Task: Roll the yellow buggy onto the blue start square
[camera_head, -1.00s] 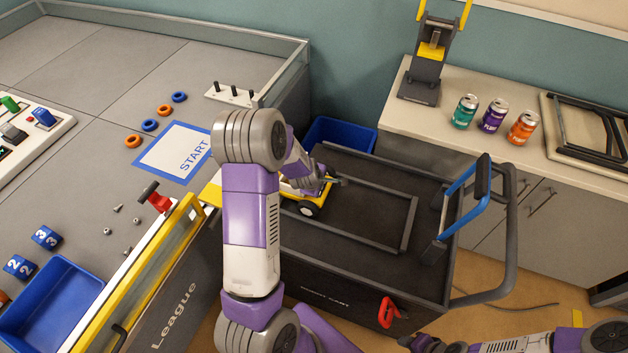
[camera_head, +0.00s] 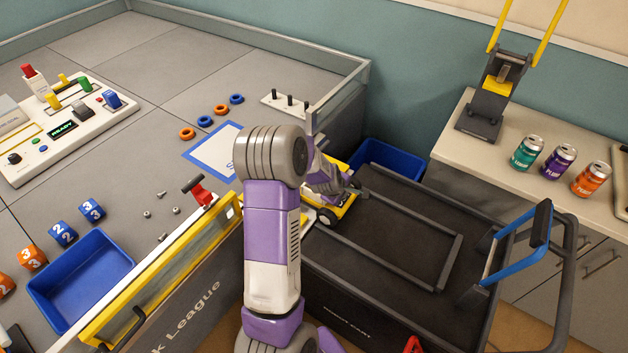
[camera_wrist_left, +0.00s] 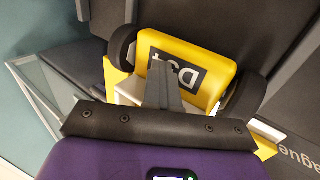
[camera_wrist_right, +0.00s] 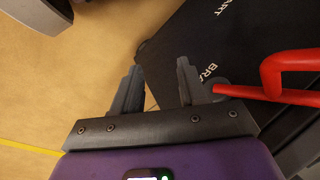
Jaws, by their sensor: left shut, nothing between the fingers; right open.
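The yellow buggy (camera_head: 338,213) stands on the near-left end of the dark cart deck, beside the arena wall. My left arm partly hides it in the head view. In the left wrist view the buggy (camera_wrist_left: 205,62) shows a dark printed label and a black wheel on each side. My left gripper (camera_wrist_left: 160,68) is shut and empty, its fingertips at the buggy's body; I cannot tell whether they touch. The blue-bordered start square (camera_head: 200,160) lies on the grey arena floor, partly hidden behind my left arm. My right gripper (camera_wrist_right: 157,78) is open and empty above the floor.
A red handle (camera_wrist_right: 290,75) on the cart is just right of my right gripper. The cart (camera_head: 400,268) has raised rails and a blue push handle (camera_head: 520,248). Rings (camera_head: 205,121) lie behind the start square.

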